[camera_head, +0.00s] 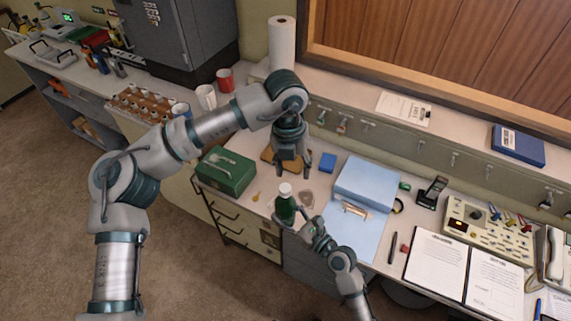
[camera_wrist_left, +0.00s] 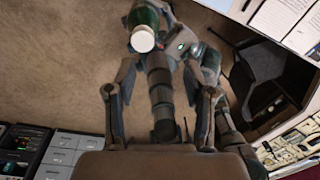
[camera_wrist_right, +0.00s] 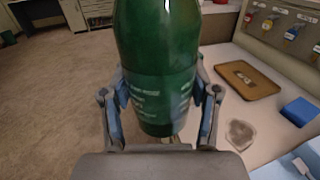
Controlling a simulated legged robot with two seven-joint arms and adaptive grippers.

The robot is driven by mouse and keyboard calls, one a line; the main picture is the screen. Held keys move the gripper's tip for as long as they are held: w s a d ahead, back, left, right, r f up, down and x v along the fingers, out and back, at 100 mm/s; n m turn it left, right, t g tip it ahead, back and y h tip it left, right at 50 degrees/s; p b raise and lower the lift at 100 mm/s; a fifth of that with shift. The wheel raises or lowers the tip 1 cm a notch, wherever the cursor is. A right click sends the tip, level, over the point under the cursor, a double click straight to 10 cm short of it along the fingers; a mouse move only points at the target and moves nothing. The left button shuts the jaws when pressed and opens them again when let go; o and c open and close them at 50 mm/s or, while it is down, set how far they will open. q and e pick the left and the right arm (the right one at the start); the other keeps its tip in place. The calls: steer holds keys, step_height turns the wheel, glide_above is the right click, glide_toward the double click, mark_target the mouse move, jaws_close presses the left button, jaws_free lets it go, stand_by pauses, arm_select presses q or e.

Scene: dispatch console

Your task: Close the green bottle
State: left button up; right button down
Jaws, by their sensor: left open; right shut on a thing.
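The green bottle (camera_head: 286,209) is upright with a white cap-like top (camera_head: 285,189); whether that top is seated tightly is too small to tell. My right gripper (camera_head: 287,222) is shut around the bottle's body, at the desk's front edge. In the right wrist view the bottle (camera_wrist_right: 157,50) fills the middle between the fingers, its top out of frame. My left gripper (camera_head: 292,173) is open and empty, fingers pointing down, a little above the bottle. In the left wrist view the white top (camera_wrist_left: 142,39) shows beyond the open fingertips, apart from them.
A green box (camera_head: 226,172) stands left of the bottle. A brown tray (camera_wrist_right: 242,80), a blue block (camera_head: 328,162) and a light-blue case (camera_head: 365,184) lie on the desk. A ledge with hooks runs behind. An open binder (camera_head: 437,262) lies at right.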

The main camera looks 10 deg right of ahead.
mark_target(286, 188)
arm_select(q)
steer(key=shift+w+a+n+y, duration=0.35)
steer(key=shift+a+n+y, duration=0.15)
steer(key=shift+a, duration=0.3)
steer(key=shift+f, duration=4.05)
steer(key=shift+c, duration=0.3)
